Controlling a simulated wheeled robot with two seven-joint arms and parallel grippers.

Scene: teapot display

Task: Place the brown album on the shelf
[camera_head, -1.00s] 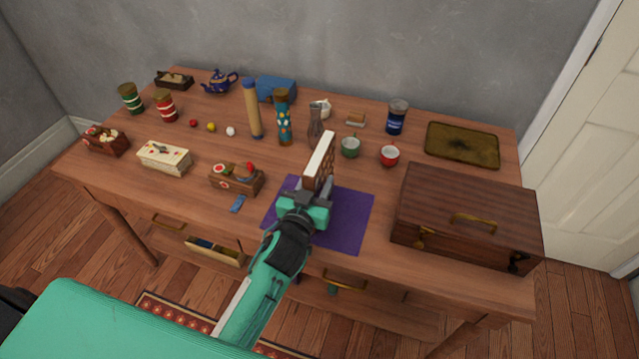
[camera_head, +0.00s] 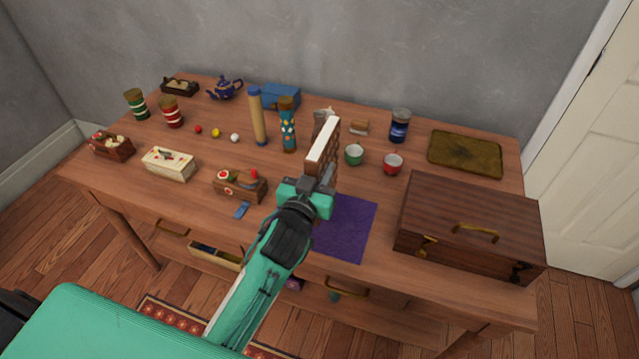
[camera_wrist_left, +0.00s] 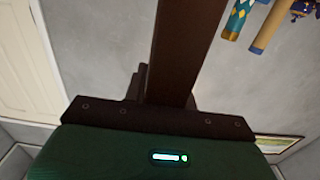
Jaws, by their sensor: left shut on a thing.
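The brown album (camera_head: 323,148) with pale page edges stands upright in my left gripper (camera_head: 312,184), above the table near the purple cloth. My left gripper is shut on its lower end. In the left wrist view the album (camera_wrist_left: 188,50) rises as a dark brown slab from the jaws (camera_wrist_left: 160,112). Under the table front is a lower shelf board (camera_head: 185,252), partly hidden by the table and my arm. My right gripper is not in view.

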